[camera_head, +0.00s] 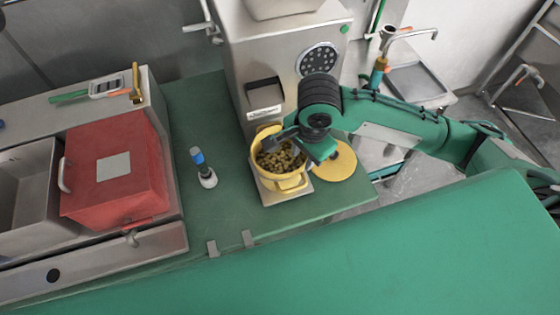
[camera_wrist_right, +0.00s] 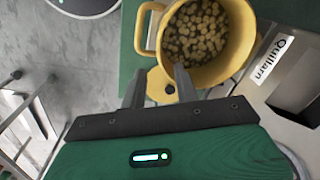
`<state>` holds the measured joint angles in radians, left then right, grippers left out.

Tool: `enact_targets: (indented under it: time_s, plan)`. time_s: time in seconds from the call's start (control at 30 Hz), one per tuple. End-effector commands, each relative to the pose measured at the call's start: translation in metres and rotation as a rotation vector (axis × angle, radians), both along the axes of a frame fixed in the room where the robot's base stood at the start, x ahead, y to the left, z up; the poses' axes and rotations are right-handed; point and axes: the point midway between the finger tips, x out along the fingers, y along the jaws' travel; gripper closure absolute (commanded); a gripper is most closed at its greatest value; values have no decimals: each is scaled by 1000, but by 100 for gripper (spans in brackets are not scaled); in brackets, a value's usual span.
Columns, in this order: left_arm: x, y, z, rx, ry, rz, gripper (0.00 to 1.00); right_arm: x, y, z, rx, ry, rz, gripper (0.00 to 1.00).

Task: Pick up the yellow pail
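The yellow pail (camera_head: 292,184) has loop handles and is full of brownish-green beans (camera_head: 283,158). It stands upright on a metal plate in front of the grinder. In the right wrist view the pail (camera_wrist_right: 228,66) is at the top, beyond the fingertips. My right gripper (camera_head: 298,148) is over the pail's right side, partly hiding its rim. In its wrist view my right gripper (camera_wrist_right: 159,77) is open, its two fingers apart with a yellow part showing between them. I cannot tell whether they touch the pail. My left gripper is out of view.
The steel grinder (camera_head: 250,60) stands close behind the pail. A round yellow disc (camera_head: 340,166) lies to its right. The green counter (camera_head: 228,200) is clear between bottle and pail.

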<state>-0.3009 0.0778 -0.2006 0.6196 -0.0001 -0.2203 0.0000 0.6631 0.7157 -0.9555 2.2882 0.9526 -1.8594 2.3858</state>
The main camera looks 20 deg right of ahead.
Motion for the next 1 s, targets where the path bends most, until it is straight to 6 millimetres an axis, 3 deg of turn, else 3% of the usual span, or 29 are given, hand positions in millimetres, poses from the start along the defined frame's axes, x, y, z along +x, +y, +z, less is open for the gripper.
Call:
enact_targets:
  time_s: [0.1,0.37,0.6,0.93,1.0]
  plan:
    - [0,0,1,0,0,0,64,1,0,-19,-1,3,-1,69]
    - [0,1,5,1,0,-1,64,3,0,-37,-3,1,0,69]
    - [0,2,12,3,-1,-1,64,7,0,-72,-1,0,1,69]
    - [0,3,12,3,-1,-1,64,7,0,-81,1,-2,2,69]
    - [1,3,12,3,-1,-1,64,7,0,-80,1,-2,2,83]
